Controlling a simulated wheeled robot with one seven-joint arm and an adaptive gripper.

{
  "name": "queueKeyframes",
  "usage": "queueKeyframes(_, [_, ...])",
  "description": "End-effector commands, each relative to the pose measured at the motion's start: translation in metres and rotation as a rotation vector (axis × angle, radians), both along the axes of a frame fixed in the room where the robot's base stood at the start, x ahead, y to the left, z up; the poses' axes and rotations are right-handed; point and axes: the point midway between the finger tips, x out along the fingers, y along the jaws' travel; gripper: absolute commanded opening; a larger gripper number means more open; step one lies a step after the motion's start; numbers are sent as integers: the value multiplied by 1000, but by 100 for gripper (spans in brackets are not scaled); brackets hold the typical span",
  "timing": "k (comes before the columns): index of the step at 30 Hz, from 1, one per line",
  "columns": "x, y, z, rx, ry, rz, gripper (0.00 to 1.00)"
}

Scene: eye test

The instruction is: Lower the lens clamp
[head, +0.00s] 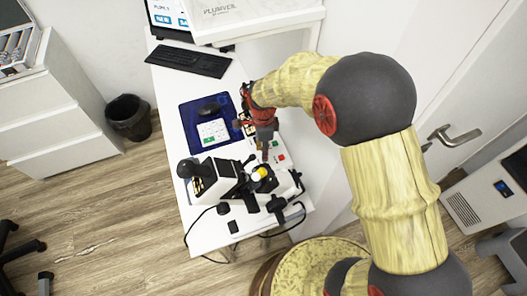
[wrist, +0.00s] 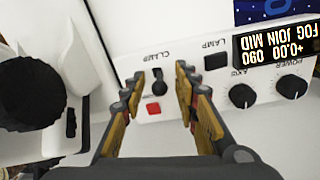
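The clamp control is a small black lever (wrist: 158,88) under the label CLAMP on a white panel (wrist: 198,92) in the wrist view. A red square (wrist: 153,108) sits just beside it. My gripper (wrist: 158,76) is open, with one finger on each side of the lever and a gap to both. I cannot tell how far the tips are above the panel. In the head view my gripper (head: 265,153) points down at the white panel (head: 284,166); the lever cannot be made out there. The lens clamp itself cannot be clearly identified.
The panel also carries a black LAMP switch (wrist: 216,61), two black knobs (wrist: 242,96) (wrist: 291,80) and a lit display (wrist: 275,48). A black-and-white instrument (head: 214,178) stands close left. A blue mat (head: 187,113) and keyboard (head: 188,60) lie farther back.

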Motion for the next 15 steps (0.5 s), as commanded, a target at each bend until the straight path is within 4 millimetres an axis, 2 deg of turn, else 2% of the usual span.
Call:
queueKeyframes(7, [0, 0, -2, 0, -1, 0, 31])
queueKeyframes(15, [0, 0, -1, 0, -1, 1, 16])
